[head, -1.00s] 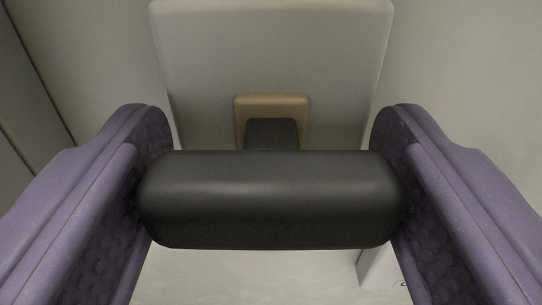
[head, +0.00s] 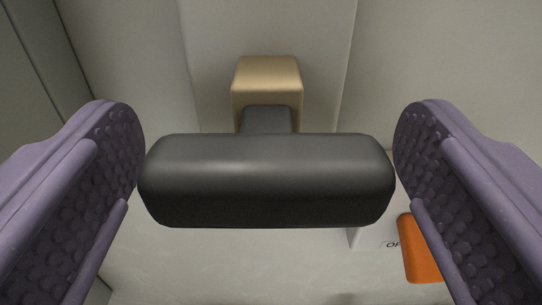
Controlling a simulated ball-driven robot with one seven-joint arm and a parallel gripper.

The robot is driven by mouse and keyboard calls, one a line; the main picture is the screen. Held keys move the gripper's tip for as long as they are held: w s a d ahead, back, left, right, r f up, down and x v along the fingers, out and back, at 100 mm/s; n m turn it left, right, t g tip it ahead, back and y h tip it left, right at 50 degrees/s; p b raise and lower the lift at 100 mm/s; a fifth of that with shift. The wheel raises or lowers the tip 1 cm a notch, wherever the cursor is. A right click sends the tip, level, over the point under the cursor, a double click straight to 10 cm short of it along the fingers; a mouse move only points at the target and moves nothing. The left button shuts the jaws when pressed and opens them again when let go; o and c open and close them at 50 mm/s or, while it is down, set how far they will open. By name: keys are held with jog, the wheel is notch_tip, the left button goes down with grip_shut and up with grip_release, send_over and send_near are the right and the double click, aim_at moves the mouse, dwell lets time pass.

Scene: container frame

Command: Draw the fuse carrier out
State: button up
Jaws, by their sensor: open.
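The fuse carrier shows as a black, rounded crossbar handle (head: 266,182) on a short black stem (head: 266,120). Behind the stem is a tan block (head: 266,78), which stands out from the pale panel. My gripper (head: 268,165) has purple fingers with studded pads, one on each side of the handle. The fingers are open, with a narrow gap showing at the handle's right end and little or none at its left end. The handle hides most of what lies directly below the stem.
A pale housing wall (head: 390,60) surrounds the block. At lower right, an orange part (head: 421,248) sits beside a white label (head: 392,244) with partly hidden lettering. A darker panel edge (head: 30,70) runs along the far left.

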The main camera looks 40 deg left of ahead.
jog(key=p+v, duration=0.1)
jog(key=v, duration=0.7)
